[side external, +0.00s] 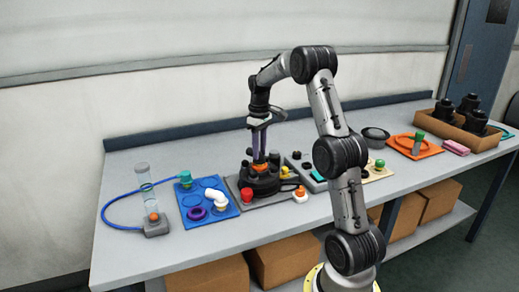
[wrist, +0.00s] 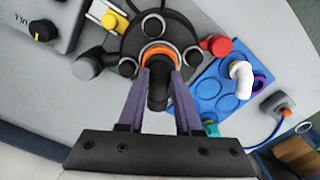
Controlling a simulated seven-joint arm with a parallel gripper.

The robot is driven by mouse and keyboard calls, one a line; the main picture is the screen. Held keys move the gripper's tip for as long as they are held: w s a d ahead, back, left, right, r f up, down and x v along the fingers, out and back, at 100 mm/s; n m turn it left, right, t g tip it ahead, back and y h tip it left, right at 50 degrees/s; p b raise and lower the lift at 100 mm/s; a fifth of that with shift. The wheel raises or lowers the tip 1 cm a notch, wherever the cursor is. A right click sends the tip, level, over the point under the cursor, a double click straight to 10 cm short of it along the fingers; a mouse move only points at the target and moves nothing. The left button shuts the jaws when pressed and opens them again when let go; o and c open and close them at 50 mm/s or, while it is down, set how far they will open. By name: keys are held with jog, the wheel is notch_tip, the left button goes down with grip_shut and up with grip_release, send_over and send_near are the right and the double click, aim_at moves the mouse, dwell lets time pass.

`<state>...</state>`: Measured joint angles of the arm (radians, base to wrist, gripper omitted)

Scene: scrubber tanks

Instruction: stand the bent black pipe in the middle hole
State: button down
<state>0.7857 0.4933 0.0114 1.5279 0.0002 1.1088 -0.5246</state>
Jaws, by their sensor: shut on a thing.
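The black tank base (side external: 264,186) stands on a grey plate in the middle of the bench. In the wrist view the base (wrist: 133,42) has several round ports around an orange-rimmed middle opening (wrist: 161,51). My gripper (wrist: 160,76), with purple fingers, is shut on the bent black pipe (wrist: 158,95). The pipe lies between the fingers, and its far end overlaps the orange rim in the picture. I cannot tell how deep it sits in the hole. In the side view my gripper (side external: 260,140) points down over the base, and the fingers mostly hide the pipe.
A blue tray (side external: 230,211) left of the base holds a white elbow (side external: 216,197) and a purple ring (side external: 197,213). A red knob (side external: 247,195) stands close to the base. A clear cylinder (side external: 145,185) with a blue hose is at far left. A grey panel (wrist: 60,12) adjoins the base.

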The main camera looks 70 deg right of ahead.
jog(key=shift+f, duration=0.15)
dwell(0.5)
grip_release()
dwell(0.6)
dwell(0.4)
jog(key=shift+r, duration=3.55)
